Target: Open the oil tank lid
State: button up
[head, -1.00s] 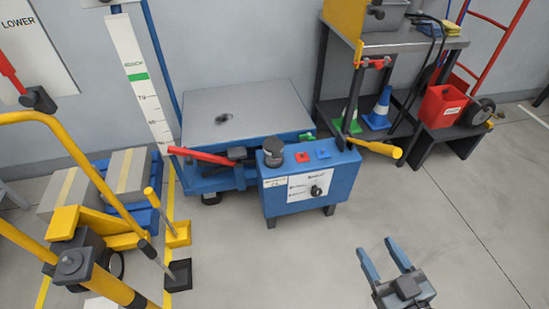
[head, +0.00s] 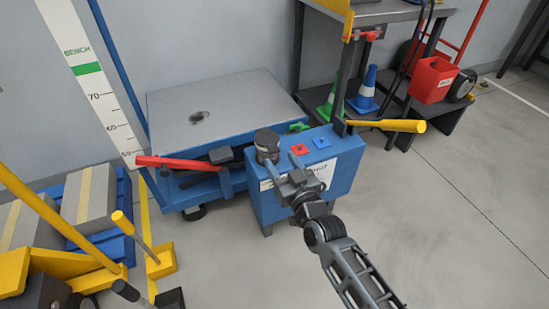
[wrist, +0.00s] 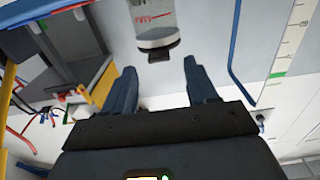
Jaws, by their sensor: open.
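The oil tank is the blue box (head: 345,165) with a white label on its front. Its dark round lid (head: 266,138) sits level on a short grey neck at the left of the top. My gripper (head: 282,168) is open and empty, in front of the tank and just below and right of the lid in the head view. In the wrist view a grey cylinder with red marks and a dark tab, apparently the lid and neck (wrist: 156,38), shows beyond my open gripper (wrist: 160,66), apart from the fingertips.
A red-handled lever (head: 180,163) lies left of the lid, before a grey lift platform (head: 225,115). A yellow handle (head: 395,126) juts out right. Floor at right is clear.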

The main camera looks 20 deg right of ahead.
aim_at(276, 152)
jog(key=shift+w+d+b, duration=0.1)
jog(key=shift+w+b, duration=2)
jog(key=shift+w, duration=0.05)
jog(key=shift+c, duration=0.2)
grip_shut()
